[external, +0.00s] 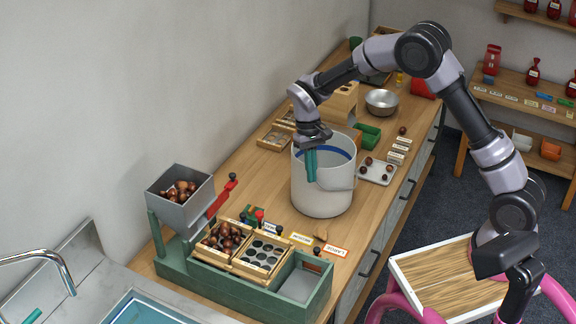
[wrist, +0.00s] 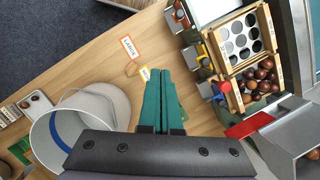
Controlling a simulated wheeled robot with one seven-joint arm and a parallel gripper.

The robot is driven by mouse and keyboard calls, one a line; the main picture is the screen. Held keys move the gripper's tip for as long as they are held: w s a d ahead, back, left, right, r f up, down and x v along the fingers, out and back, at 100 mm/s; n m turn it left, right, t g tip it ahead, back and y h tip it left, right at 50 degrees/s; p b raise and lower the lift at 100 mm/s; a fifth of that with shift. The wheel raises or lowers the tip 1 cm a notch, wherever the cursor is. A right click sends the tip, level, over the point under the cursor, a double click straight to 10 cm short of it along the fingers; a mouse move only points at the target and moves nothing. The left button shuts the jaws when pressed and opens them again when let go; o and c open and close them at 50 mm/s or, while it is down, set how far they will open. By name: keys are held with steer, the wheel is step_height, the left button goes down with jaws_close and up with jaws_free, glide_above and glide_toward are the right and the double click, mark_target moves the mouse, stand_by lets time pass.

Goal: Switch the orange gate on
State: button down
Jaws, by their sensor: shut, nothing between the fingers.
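The green sorting machine (external: 215,285) stands on the wooden counter. Small knobbed gates line its edge. The one by the orange-edged LARGE label (external: 335,250) has a dark knob (external: 317,251); in the wrist view this end gate (wrist: 181,14) is at the top, partly cut by the frame. A yellow gate (wrist: 202,52) and a blue gate with a red knob (wrist: 220,90) follow below it. My gripper (external: 311,180) has its green fingers shut and empty, pointing down in front of the white bucket. In the wrist view, the fingers (wrist: 165,80) are left of the gates, apart from them.
The white bucket (external: 318,197) stands close to my gripper. A grey hopper (external: 180,205) of chestnuts with a red lever (external: 222,197) rises at the machine's left. Behind are a metal bowl (external: 382,102) and a green box (external: 368,134). Counter between bucket and machine is mostly clear.

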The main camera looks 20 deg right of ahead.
steer(key=s+a+f, duration=0.2)
steer(key=f, duration=0.3)
steer(key=s+a+f+n+g+h, duration=0.1)
steer(key=a+f, duration=0.2)
steer(key=f, duration=0.2)
steer(key=shift+s+a+f+h, duration=0.2)
steer(key=shift+s+f+h, duration=0.1)
steer(key=shift+s+f, duration=0.1)
